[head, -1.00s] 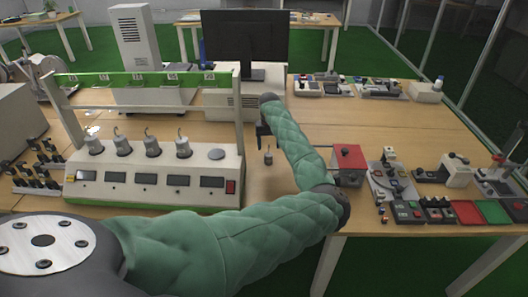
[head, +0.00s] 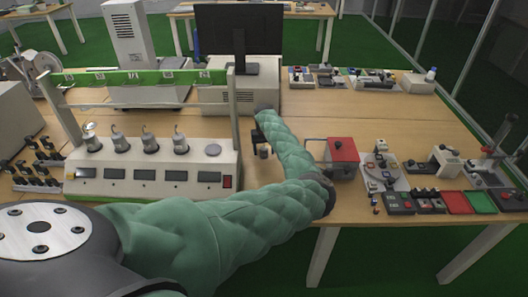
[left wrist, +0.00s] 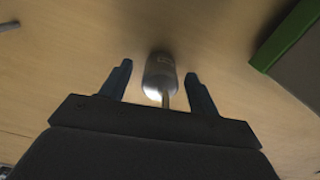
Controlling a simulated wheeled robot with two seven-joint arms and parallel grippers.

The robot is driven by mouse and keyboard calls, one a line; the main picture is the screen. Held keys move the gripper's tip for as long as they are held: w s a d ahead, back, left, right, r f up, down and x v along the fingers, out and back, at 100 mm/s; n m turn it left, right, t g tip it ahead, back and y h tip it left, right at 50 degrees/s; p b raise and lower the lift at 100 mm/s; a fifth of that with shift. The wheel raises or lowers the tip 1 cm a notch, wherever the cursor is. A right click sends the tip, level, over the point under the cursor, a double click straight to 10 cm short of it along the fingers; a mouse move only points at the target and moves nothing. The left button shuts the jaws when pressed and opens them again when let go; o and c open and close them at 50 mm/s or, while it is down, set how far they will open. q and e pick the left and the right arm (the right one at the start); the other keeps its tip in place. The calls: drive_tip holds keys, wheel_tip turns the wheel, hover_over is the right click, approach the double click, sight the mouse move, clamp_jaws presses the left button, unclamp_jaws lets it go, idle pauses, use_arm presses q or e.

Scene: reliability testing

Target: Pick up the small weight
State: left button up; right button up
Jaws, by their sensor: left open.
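A small silver weight (head: 263,152) with a thin stem stands on the wooden table, right of the white weight station. In the left wrist view the weight (left wrist: 160,70) lies between the two dark fingertips, with a gap on each side. My left gripper (head: 258,141) is open and empty, right at the weight; its fingers are small and partly hidden by my arm in the head view. The open jaws show clearly in the left wrist view (left wrist: 158,72). My right gripper is not in view.
The white station (head: 150,190) with displays holds several hooked weights (head: 149,143) under a green-barred frame (head: 140,77). A red box (head: 343,151) stands right of my forearm, with several small devices beyond it. A monitor (head: 239,32) stands behind.

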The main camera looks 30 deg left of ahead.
use_arm(q)
drive_tip(key=c, duration=1.3)
clamp_jaws()
drive_tip(key=shift+r, duration=0.15)
